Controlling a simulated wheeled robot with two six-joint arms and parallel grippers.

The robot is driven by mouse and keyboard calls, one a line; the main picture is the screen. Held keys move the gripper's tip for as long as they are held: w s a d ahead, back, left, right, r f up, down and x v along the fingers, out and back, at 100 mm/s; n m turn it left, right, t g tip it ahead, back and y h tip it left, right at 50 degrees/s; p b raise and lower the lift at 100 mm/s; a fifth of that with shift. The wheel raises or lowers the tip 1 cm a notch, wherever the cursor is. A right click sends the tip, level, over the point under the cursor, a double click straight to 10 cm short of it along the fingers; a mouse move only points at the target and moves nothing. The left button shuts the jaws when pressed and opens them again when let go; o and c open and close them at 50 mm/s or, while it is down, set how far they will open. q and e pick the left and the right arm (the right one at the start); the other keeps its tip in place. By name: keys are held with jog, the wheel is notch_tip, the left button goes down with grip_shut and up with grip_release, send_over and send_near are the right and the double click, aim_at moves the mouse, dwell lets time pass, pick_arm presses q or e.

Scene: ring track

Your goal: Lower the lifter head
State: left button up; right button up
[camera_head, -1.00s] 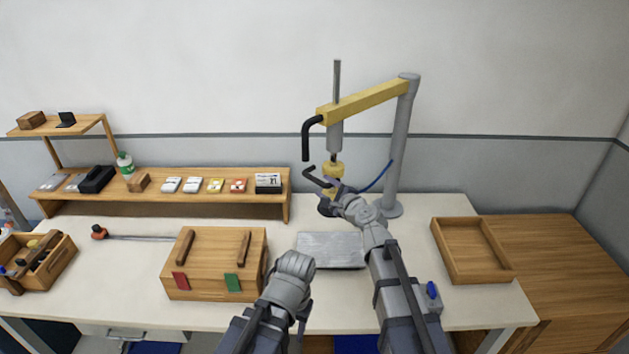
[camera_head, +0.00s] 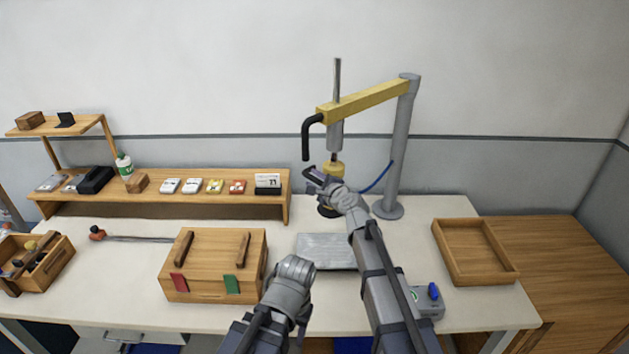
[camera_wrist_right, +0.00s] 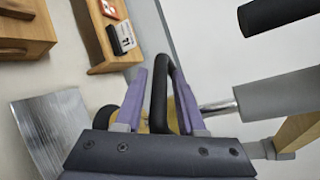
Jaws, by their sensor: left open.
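The lifter has a yellow boom, a grey cylinder and a lifter head (camera_head: 334,168) with a yellow collar and a dark round pad (camera_head: 326,211) below. The head hangs above the table, behind the grey metal plate (camera_head: 328,252). My right gripper (camera_head: 322,177) is at the head's black loop handle (camera_wrist_right: 160,95). In the right wrist view, its purple fingers stand apart on either side of the handle, with gaps showing; it looks open. My left gripper (camera_head: 302,306) is open, low at the table's front edge, its fingers mostly hidden.
A wooden box with two handles (camera_head: 213,265) stands left of the plate. An empty wooden tray (camera_head: 474,252) lies at the right. The lifter's grey post (camera_head: 398,150) and blue hose rise behind my right arm. A grey box with a blue knob (camera_head: 430,298) sits beside that arm.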

grip_shut()
dwell(1.1)
